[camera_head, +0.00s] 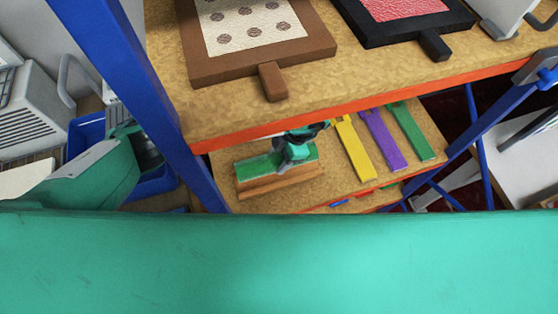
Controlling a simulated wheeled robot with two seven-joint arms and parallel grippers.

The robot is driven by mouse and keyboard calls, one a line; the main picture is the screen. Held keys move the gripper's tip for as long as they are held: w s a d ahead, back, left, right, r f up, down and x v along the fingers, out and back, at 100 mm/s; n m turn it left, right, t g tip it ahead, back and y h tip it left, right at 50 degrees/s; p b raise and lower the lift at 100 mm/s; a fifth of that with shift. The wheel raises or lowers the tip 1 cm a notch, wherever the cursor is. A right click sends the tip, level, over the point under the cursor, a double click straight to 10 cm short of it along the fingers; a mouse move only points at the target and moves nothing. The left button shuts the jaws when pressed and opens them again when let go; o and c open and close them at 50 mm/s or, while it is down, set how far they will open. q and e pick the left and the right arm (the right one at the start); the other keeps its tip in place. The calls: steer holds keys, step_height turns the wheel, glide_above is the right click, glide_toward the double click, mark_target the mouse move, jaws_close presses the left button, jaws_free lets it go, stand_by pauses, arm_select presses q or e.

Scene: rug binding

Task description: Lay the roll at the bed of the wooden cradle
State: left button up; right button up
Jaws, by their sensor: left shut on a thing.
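The wooden cradle (279,187) sits on the lower shelf, left of centre, with its long front side toward me. A green roll (256,163) lies lengthwise along the top of the cradle, between its sides as far as I can see. My left gripper (292,163) is over the right half of the roll and shut on it, with green showing on both sides of the fingers. The fingers hide part of the roll, and I cannot tell whether its underside touches the bed. My right gripper is not in view.
Yellow (355,149), purple (382,140) and green (411,131) strips lie right of the cradle. The upper shelf's orange edge (350,102) overhangs close above, carrying framed samples (258,30). A blue post (128,90) stands left. A blue bin (88,132) is farther left.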

mark_target(280, 163)
arm_select(q)
step_height(280, 163, down, 3)
steer(key=shift+f+p, duration=0.15)
steer(key=shift+p, duration=0.6)
steer(key=shift+f, duration=0.55)
steer(key=shift+f, duration=0.1)
steer(key=o, duration=1)
